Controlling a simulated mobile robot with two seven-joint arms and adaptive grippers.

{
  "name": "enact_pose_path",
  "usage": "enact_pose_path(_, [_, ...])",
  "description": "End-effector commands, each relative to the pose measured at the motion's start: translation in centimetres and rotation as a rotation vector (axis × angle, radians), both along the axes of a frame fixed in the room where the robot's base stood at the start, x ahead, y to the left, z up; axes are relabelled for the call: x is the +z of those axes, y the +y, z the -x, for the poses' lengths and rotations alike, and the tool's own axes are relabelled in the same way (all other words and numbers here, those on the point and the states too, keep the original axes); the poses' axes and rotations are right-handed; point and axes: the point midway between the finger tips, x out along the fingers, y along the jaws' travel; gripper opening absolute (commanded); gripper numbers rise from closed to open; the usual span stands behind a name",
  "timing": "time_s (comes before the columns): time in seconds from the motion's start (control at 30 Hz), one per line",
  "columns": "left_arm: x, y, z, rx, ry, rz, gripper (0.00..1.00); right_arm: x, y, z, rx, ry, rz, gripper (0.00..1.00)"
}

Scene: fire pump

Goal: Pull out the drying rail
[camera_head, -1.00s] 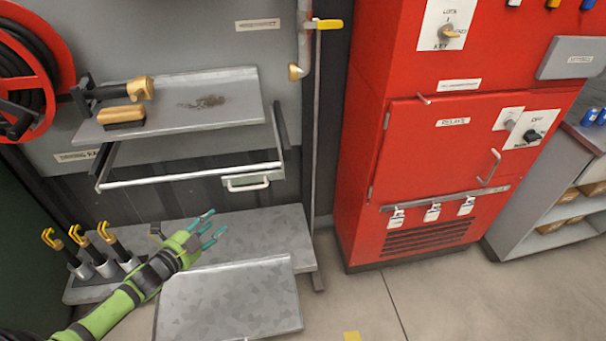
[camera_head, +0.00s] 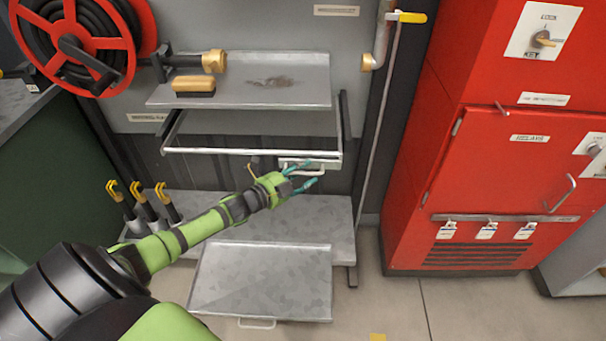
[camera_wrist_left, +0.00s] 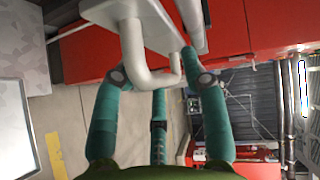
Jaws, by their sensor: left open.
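The drying rail (camera_head: 225,151) is a pale metal frame with a long front bar, hanging under the grey shelf. A white plate with a U-shaped handle (camera_head: 298,170) sits at its right front end. The handle also shows large in the left wrist view (camera_wrist_left: 136,62). My left gripper (camera_head: 322,173) is at this handle, with its teal fingers open. In the left wrist view the handle's bent bar lies between the spread fingers of the left gripper (camera_wrist_left: 161,85). Whether the fingers touch it, I cannot tell. My right gripper is in neither view.
The shelf (camera_head: 240,96) above carries a brush (camera_head: 193,86) and a brass nozzle (camera_head: 213,62). Below are a lower bench (camera_head: 325,215) and a metal tray (camera_head: 262,280) with a handle. A red cabinet (camera_head: 500,180) stands right, past a thin vertical rod (camera_head: 382,120).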

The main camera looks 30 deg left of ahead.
Motion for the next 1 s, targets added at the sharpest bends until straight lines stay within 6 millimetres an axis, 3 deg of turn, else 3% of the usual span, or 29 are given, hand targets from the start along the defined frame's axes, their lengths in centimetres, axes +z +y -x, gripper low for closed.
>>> enact_pose_path(0.23, [-0.1,0.0,-0.1,0.000,0.001,0.001,0.44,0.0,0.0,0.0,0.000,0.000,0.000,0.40])
enact_pose_path(0.27, [0.0,0.0,-0.1,0.000,0.001,0.001,0.36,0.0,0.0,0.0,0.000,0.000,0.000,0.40])
enact_pose_path(0.33, [0.0,0.0,0.0,0.000,0.001,0.001,0.08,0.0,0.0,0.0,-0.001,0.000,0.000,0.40])
enact_pose_path(0.37, [0.0,0.0,0.0,0.000,0.001,0.001,0.00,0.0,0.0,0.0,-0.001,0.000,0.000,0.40])
enact_pose_path(0.73, [0.1,-0.7,0.9,0.000,0.004,0.007,0.00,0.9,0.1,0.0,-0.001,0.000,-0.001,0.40])
enact_pose_path(1.0, [0.4,-3.8,6.1,0.002,0.009,0.011,0.00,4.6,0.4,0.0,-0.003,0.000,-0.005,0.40])
